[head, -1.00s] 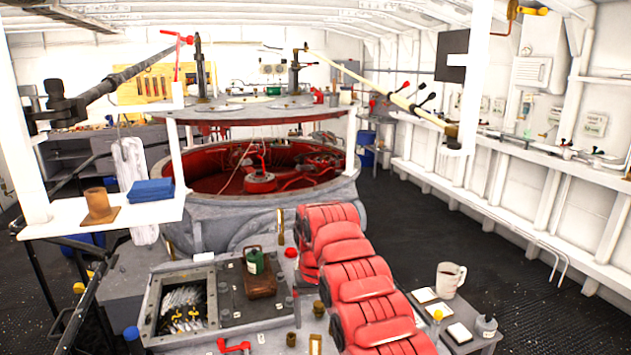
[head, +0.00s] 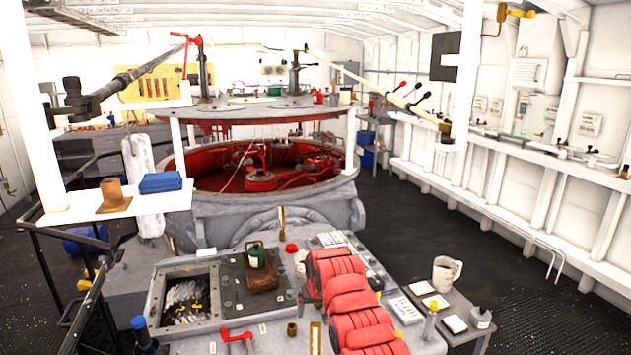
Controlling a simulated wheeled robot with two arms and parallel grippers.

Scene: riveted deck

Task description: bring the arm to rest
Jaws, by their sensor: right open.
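My right arm, with red segmented covers, comes in from the bottom edge right of centre in the head view. Its gripper (head: 328,262) is at the far end, over the near workbench (head: 205,340). The gripper is open, and I see nothing held in it. The arm's own covers hide most of the jaws. My left gripper is not in view.
On the bench, left of my arm, are an open tray of metal parts (head: 160,316), a green bottle on a brown block (head: 261,278) and a red-handled valve (head: 237,335). To the right, a small table holds a white mug (head: 446,272). Dark floor (head: 535,315) is free beyond.

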